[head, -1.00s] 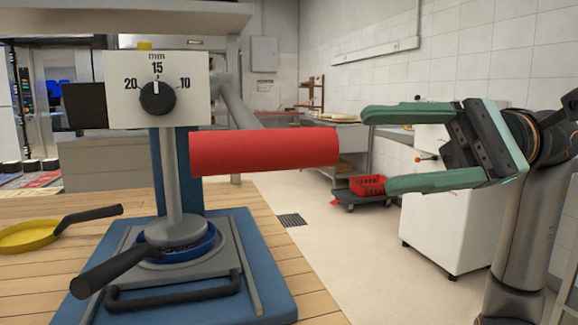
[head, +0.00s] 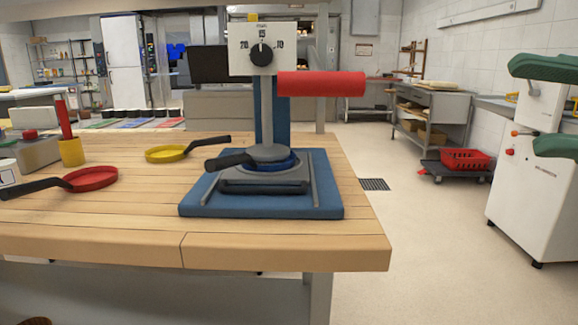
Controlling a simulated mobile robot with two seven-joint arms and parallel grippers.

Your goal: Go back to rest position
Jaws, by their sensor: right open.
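My right gripper (head: 556,107) is at the right edge of the head view, partly cut off by the frame. Its two green fingers are spread apart with nothing between them. It is right of the press (head: 272,115) and clear of it. The press has a blue base, a white dial plate and a red cylindrical handle (head: 320,84) that sticks out to the right. My left gripper does not show.
The press stands on a wooden table (head: 110,235) with a yellow pan (head: 166,154) and a red pan (head: 91,179). A white machine (head: 530,190) stands at the right. A red crate (head: 465,159) sits on a low dolly.

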